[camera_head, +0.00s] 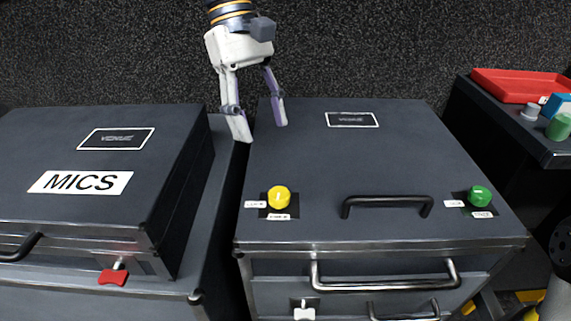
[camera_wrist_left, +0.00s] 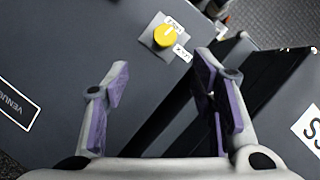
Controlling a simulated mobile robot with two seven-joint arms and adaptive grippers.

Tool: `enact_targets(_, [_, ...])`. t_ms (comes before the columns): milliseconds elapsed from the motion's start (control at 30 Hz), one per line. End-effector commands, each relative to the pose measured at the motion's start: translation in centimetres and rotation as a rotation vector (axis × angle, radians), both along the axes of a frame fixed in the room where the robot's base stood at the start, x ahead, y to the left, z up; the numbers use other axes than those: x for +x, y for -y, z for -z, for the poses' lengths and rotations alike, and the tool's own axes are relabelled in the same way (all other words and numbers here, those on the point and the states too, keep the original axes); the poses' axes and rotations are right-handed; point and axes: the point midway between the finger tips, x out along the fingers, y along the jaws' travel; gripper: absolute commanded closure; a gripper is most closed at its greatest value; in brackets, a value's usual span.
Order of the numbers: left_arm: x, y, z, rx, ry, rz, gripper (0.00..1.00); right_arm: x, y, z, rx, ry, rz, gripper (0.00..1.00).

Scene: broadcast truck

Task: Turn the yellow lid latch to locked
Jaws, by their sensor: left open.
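The yellow lid latch (camera_head: 279,197) is a round knob near the front left corner of the dark case lid (camera_head: 330,160). Small white labels sit to its left and below it, too small to read. I cannot tell which label the knob points at. My left gripper (camera_head: 261,124) is open and empty above the lid's back left corner, behind the latch and apart from it. In the left wrist view the latch (camera_wrist_left: 164,36) shows beyond the two spread fingers (camera_wrist_left: 162,75), with nothing between them. My right gripper is not in view.
A green knob (camera_head: 480,196) and a black lid handle (camera_head: 388,203) share the lid. A case marked MICS (camera_head: 80,183) with a red latch (camera_head: 113,276) stands left. A red tray (camera_head: 515,85) and small objects stand on the right surface. The lid's middle is clear.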

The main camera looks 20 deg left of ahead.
Motion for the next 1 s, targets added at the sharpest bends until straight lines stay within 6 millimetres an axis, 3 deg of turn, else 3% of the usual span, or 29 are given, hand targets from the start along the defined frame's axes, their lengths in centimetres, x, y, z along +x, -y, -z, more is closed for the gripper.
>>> enact_targets(433, [-2.3, 3.1, 9.2, -0.001, -0.001, 0.002, 0.49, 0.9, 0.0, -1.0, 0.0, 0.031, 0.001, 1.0])
enact_targets(600, [-2.6, 3.6, 10.6, -0.002, 0.0, 0.001, 0.49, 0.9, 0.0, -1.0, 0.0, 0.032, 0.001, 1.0])
enact_targets(833, [-2.6, 3.6, 10.7, -0.001, 0.001, 0.001, 0.49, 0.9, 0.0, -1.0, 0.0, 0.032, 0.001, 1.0])
enact_targets(1000, [-2.6, 3.6, 10.7, -0.001, 0.001, 0.001, 0.85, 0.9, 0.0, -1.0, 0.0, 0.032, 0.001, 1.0])
